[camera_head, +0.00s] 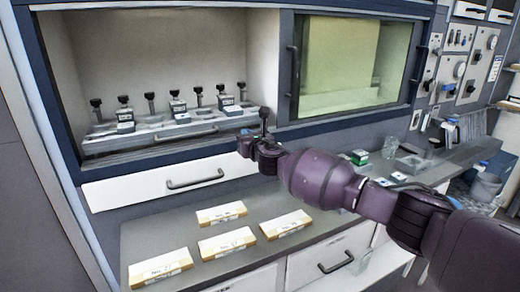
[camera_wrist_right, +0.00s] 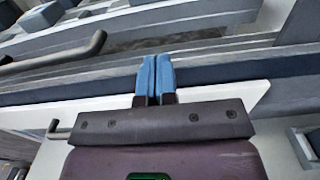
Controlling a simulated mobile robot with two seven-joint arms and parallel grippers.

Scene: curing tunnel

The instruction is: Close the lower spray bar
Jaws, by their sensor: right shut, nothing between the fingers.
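My right gripper (camera_head: 246,139) is in front of the right end of the recess in the head view. Its blue fingertips (camera_wrist_right: 155,77) are together and empty in the wrist view. Which part is the lower spray bar I cannot tell for certain; a grey tray-like unit (camera_head: 107,143) with a dark bar handle (camera_head: 186,136) lies low in the open recess. In the wrist view a dark handle (camera_wrist_right: 62,56) lies left of the fingertips, apart from them. The gripper and forearm hide part of the unit's right end. My left gripper is not in view.
Several black-knobbed posts stand on the unit. A white drawer front (camera_head: 120,193) with a handle (camera_head: 195,180) is below it. Labelled boxes (camera_head: 160,268) lie on the grey counter (camera_head: 150,233). A glass window (camera_head: 350,65) is at right, above my forearm.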

